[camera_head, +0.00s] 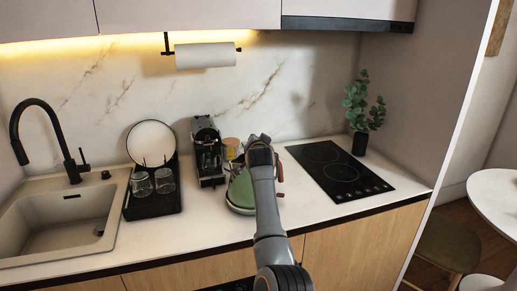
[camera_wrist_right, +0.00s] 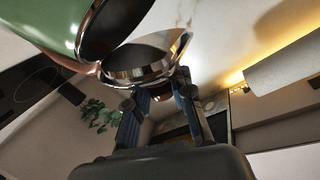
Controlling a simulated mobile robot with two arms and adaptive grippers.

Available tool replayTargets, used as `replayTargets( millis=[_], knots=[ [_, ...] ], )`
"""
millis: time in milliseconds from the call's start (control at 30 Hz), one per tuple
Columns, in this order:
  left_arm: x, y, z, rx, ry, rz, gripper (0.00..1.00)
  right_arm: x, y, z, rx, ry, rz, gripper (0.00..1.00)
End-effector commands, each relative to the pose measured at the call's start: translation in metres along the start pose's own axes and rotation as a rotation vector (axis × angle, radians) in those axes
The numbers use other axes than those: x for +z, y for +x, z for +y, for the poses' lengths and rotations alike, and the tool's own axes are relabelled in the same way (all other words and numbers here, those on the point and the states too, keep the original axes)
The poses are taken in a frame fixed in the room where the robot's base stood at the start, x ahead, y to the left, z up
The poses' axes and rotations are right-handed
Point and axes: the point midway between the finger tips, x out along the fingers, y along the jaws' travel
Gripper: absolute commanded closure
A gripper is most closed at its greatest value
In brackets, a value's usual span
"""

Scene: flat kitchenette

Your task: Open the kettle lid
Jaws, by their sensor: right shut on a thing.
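The green kettle (camera_head: 240,192) stands on the counter, partly hidden behind my right arm in the head view. In the right wrist view its green body (camera_wrist_right: 62,22) fills the upper left, with a chrome rim around its dark opening. The chrome-edged lid (camera_wrist_right: 145,66) is tilted up away from the opening and stays close to the body at its lower left edge. My right gripper (camera_wrist_right: 160,97) is shut on the lid, its fingers at the lid's edge; the exact contact is hard to see. In the head view the right gripper (camera_head: 259,141) is above the kettle. My left gripper is not in view.
A coffee machine (camera_head: 208,152) stands left of the kettle, with a dark rack (camera_head: 153,204) of glasses and a plate further left. A sink (camera_head: 60,222) is at far left. A black cooktop (camera_head: 338,170) and a plant (camera_head: 362,105) are to the right.

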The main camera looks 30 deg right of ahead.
Motion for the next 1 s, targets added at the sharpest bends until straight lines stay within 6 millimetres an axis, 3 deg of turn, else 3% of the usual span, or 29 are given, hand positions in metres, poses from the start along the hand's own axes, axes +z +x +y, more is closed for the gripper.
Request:
replayTargets(
  millis=[300, 700, 1000],
  knots=[
    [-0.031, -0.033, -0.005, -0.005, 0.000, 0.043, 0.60, -0.019, 0.004, 0.010, 0.001, 0.281, -0.114, 1.00],
    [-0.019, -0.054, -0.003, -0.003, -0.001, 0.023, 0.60, -0.027, 0.011, 0.027, 0.000, 0.564, -0.229, 1.00],
    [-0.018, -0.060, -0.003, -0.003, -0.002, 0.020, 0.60, -0.028, 0.014, 0.033, -0.002, 0.670, -0.272, 1.00]
  ],
)
